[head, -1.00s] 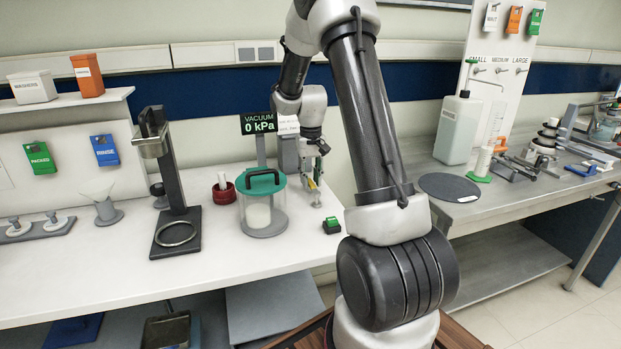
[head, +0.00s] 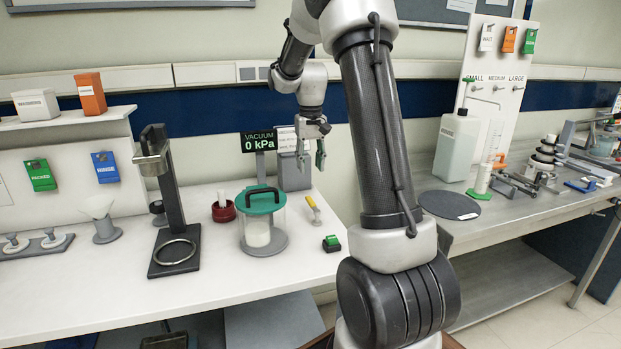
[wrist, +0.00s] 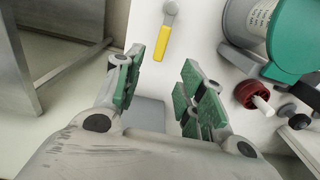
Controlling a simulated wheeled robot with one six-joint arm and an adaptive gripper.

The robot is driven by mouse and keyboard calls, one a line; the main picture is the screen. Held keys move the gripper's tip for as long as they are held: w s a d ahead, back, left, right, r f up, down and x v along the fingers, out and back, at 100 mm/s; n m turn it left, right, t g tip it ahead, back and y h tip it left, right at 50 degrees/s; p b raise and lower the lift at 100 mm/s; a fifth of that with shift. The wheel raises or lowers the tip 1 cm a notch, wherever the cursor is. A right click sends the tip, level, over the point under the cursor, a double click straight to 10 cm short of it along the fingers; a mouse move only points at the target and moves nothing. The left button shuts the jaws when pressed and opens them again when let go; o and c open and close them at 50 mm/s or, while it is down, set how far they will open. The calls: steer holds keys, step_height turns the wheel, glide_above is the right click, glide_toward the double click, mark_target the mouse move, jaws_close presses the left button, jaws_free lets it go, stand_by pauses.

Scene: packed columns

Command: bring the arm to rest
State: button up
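My gripper (head: 312,156) hangs in the air with its fingers pointing down, above the bench and behind the right side of the green-lidded vacuum chamber (head: 262,222). The green-padded fingers stand apart with nothing between them; the wrist view shows the open gripper (wrist: 156,95) too. A yellow-handled valve (head: 314,208) lies below it, near the chamber; its yellow handle (wrist: 161,42) also shows in the wrist view, beyond the fingers. My upper arm hides part of the bench's right end.
The display (head: 259,141) reads 0 kPa beside the gripper. A small green switch (head: 331,243) sits at the bench's front edge. A dark stand with a ring (head: 174,252) is left of the chamber. The white bench front (head: 100,285) is clear. A steel table (head: 520,215) is at right.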

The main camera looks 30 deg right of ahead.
steer(key=shift+r, duration=0.5)
steer(key=s+a+r+n+t, duration=0.1)
steer(key=s+a, duration=0.3)
steer(key=s, duration=0.5)
steer(key=s+a+r+n+t, duration=0.1)
steer(key=s+a+r, duration=0.3)
steer(key=s, duration=0.6)
steer(key=s+a+r+n+t, duration=0.1)
steer(key=s+a, duration=0.3)
steer(key=s, duration=0.5)
steer(key=shift+s+r+t, duration=0.4)
steer(key=shift+r+t, duration=0.3)
steer(key=shift+r, duration=0.1)
